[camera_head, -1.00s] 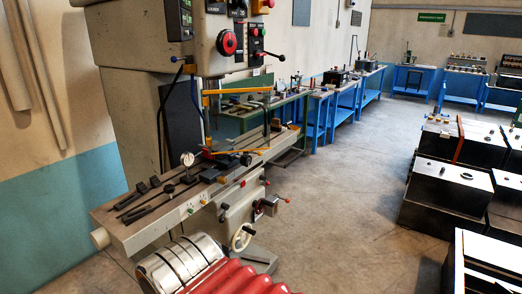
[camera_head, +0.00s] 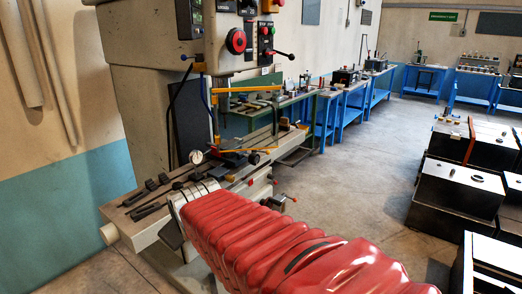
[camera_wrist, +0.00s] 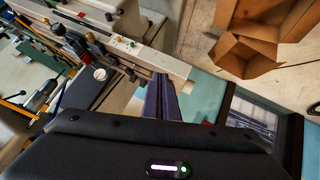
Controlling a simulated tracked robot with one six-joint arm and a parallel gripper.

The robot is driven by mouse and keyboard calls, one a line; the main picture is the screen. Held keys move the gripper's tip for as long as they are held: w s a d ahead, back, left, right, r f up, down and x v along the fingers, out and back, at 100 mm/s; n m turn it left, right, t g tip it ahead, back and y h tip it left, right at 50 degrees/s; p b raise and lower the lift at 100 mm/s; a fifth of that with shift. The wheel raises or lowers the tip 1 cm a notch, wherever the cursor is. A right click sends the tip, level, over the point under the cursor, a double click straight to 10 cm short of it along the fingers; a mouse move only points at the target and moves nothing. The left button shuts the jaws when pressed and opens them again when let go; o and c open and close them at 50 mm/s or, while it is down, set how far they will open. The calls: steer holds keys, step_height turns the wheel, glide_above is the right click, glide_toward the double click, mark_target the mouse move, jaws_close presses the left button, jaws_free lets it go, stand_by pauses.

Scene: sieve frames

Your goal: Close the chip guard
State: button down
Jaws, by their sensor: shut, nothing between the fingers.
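The chip guard shows in the head view as a yellow-orange frame (camera_head: 246,90) with an upright post, on the front of the milling machine (camera_head: 140,65). Its upper bar reaches out to the right over the machine table (camera_head: 125,213). I cannot make out its panel clearly. My red-sleeved arm reaches towards the near left end of the table and hides part of it. My gripper (camera_wrist: 160,97) is shut and empty in the wrist view, its dark fingers together near the table's end. It is apart from the guard.
A dial gauge (camera_head: 196,157) and several dark clamps (camera_head: 150,193) lie on the machine table. Cardboard boxes (camera_wrist: 265,35) show in the wrist view. Blue benches (camera_head: 350,112) line the back wall. Dark cabinets (camera_head: 455,190) stand at right, with open floor between.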

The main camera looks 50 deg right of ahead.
mark_target(273, 145)
steer(key=w+d+n+t+h, duration=0.2)
steer(key=w+d, duration=0.3)
steer(key=d, duration=0.8)
steer(key=w+d+n+t+h, duration=0.15)
steer(key=w+d, duration=0.35)
steer(key=d, duration=0.7)
steer(key=s+d+f+n+t+h, duration=0.1)
steer(key=s+d+f+n+h, duration=0.1)
steer(key=d, duration=0.8)
steer(key=s+d+f+n+t+h, duration=0.1)
steer(key=s+d+f+n+h, duration=0.1)
steer(key=d, duration=0.8)
steer(key=shift+s+n, duration=0.55)
steer(key=shift+n, duration=0.1)
steer(key=shift+w+t, duration=0.1)
steer(key=shift+t, duration=0.15)
steer(key=shift+x, duration=6.95)
steer(key=shift+f, duration=0.15)
